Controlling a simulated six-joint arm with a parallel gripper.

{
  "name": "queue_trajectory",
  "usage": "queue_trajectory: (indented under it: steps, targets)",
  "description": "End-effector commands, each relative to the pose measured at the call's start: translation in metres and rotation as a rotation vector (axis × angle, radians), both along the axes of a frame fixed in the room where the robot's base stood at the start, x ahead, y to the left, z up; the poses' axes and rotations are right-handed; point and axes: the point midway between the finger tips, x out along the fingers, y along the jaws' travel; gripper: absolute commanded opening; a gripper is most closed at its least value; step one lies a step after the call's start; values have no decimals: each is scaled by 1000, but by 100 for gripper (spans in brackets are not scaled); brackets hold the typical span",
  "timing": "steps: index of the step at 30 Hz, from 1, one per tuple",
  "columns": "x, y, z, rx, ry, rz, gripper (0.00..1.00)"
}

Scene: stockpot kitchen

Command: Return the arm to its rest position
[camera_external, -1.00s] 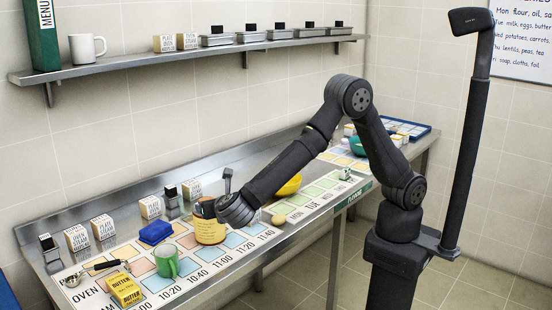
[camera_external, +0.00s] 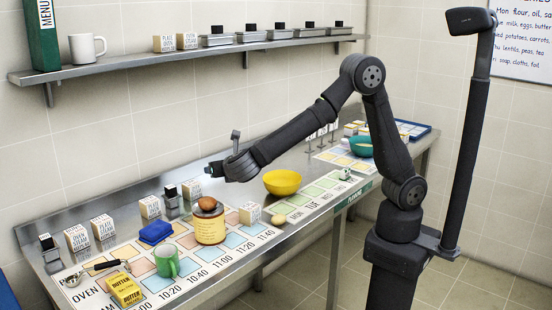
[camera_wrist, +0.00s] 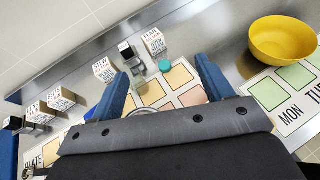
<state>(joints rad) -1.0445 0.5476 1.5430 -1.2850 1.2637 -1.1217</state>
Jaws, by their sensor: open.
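My gripper (camera_external: 213,168) is raised above the back of the steel counter, its jaws pointing left. In the wrist view its two blue fingers stand well apart, and the space between them (camera_wrist: 163,82) is empty. My arm bends high at the elbow and reaches left over the counter.
A yellow bowl (camera_external: 282,182) sits right of the gripper and also shows in the wrist view (camera_wrist: 283,42). A wall shelf (camera_external: 190,55) runs above the counter.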

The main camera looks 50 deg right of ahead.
Motion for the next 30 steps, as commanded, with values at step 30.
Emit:
queue_trajectory:
  steps: [30]
  targets:
    - [78, -177, -3, 5, 7, -315, 73]
